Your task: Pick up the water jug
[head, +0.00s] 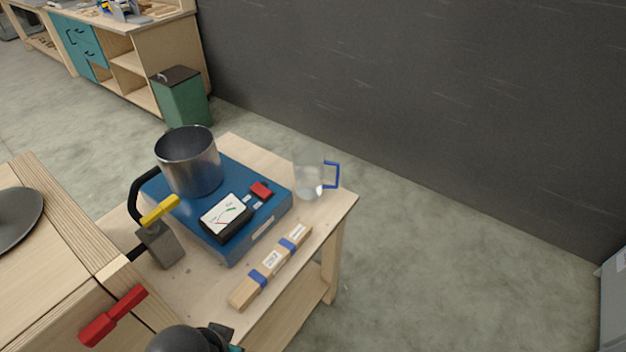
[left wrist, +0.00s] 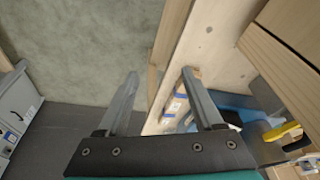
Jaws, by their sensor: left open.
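The water jug (head: 308,180) is clear with a blue handle (head: 333,174) on its right side. It stands upright at the far right corner of the small wooden table (head: 190,296), beside the blue device, with a little water-like clear content low down. My left gripper (left wrist: 160,73) is open and empty in the left wrist view, its two grey fingers spread beside the table's edge. I cannot make out the jug in that view. In the head view only a dark part of my arm shows at the bottom edge, short of the jug. My right gripper is not in view.
A blue device (head: 262,226) with a dial carries a metal pot (head: 188,162). A wooden bar with blue bands (head: 270,268) lies in front.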

